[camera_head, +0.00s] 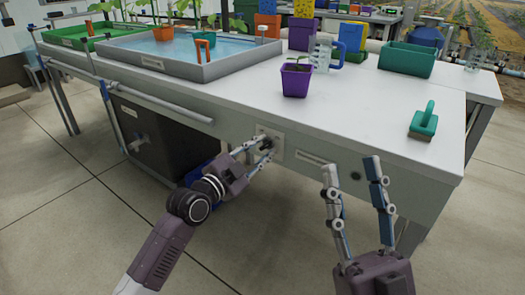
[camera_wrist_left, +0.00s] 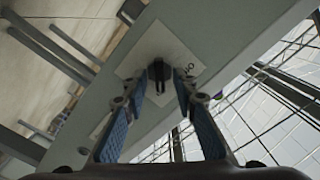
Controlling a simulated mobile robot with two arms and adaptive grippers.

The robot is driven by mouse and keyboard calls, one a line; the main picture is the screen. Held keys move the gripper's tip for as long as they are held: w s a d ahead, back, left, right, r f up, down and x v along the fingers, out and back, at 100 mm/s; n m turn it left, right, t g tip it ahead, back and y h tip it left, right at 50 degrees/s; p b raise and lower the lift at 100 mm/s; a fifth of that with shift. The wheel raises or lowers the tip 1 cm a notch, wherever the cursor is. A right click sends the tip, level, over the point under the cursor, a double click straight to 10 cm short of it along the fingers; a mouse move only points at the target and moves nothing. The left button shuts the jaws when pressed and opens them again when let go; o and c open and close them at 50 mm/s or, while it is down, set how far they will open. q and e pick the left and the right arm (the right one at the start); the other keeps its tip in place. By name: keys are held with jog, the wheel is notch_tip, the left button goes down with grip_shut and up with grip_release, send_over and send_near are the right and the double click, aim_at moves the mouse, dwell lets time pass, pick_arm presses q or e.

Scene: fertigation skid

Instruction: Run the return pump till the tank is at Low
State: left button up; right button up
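The bench front carries a pale square plate (camera_head: 277,153) with a dark knob (camera_wrist_left: 160,70) in its middle. My left gripper (camera_head: 267,147) is at this plate, with its two fingertips on either side of the knob. In the left wrist view the fingertips (camera_wrist_left: 161,77) come close to the knob's sides; I cannot tell if they press on it. The return tank may be the dark box (camera_head: 165,140) under the bench, but no level mark is readable. My right gripper (camera_head: 351,162) is open and empty in front of the bench.
On the bench stand a purple pot with a seedling (camera_head: 296,79), a clear jug (camera_head: 322,54), a green bin (camera_head: 406,59) and a green brush (camera_head: 423,121). A water-filled tray (camera_head: 200,74) sits at the left. A rail (camera_head: 160,100) runs along the front.

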pick_arm(q)
jog(key=shift+w, duration=0.1)
jog(key=shift+c, duration=0.4)
grip_shut()
